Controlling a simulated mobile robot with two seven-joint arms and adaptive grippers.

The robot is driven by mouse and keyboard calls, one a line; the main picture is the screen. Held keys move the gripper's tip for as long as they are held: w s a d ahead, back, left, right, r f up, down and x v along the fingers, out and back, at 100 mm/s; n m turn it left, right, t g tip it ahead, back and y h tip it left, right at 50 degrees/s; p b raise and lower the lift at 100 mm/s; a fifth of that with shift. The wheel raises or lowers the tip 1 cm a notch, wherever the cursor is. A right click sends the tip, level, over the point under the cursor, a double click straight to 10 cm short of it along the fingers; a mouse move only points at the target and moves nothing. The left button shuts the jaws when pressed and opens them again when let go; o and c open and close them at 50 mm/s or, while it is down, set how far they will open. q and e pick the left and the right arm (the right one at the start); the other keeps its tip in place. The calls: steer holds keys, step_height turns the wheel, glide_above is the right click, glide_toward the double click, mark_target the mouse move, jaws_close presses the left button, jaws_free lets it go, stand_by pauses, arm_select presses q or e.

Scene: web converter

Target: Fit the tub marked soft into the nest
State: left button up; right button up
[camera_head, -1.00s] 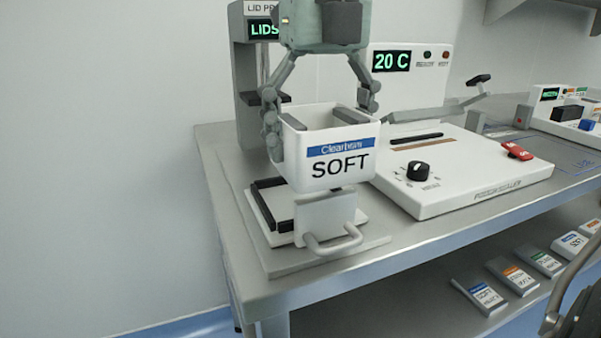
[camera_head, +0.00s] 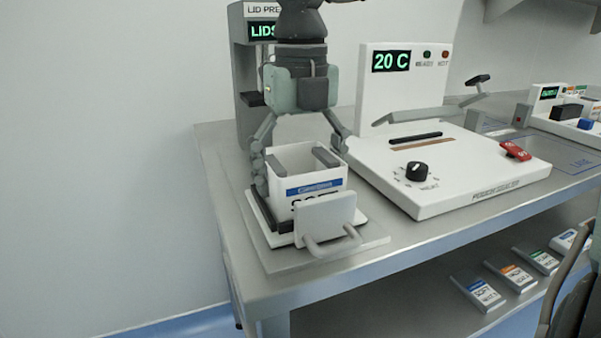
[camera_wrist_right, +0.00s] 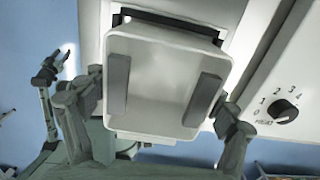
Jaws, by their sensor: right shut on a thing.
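The white tub marked SOFT (camera_head: 315,187) with a blue label band is low over the nest (camera_head: 262,222), a white plate with black rails on the table's left end. The nest's front plate with a handle (camera_head: 325,218) hides the lower part of the tub's lettering. I cannot tell whether the tub's base touches the nest floor. My right gripper (camera_head: 303,158) comes down from above and is shut on the tub's sides. In the right wrist view the empty tub (camera_wrist_right: 160,80) sits between the finger pads, with a black rail at its far edge.
The lid press (camera_head: 245,110) stands just behind the nest. A white sealer (camera_head: 460,170) with a black knob and a 20 C display is close on the right. The metal table (camera_head: 350,262) ends just in front of the nest. Several labelled packs (camera_head: 480,293) lie on the lower shelf.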

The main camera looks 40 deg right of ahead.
arm_select(q)
steer(key=shift+s, duration=0.15)
arm_select(e)
steer(key=shift+f, duration=0.1)
steer(key=o, duration=1)
arm_select(q)
steer(key=shift+s+d+r, duration=0.1)
steer(key=shift+s+r, duration=0.05)
steer(key=shift+r, duration=0.25)
steer(key=shift+s+f, duration=0.1)
arm_select(e)
steer(key=shift+r, duration=0.2)
arm_select(q)
steer(key=shift+f, duration=0.65)
arm_select(e)
step_height(320, 180, up, 12)
steer(key=shift+f, duration=0.1)
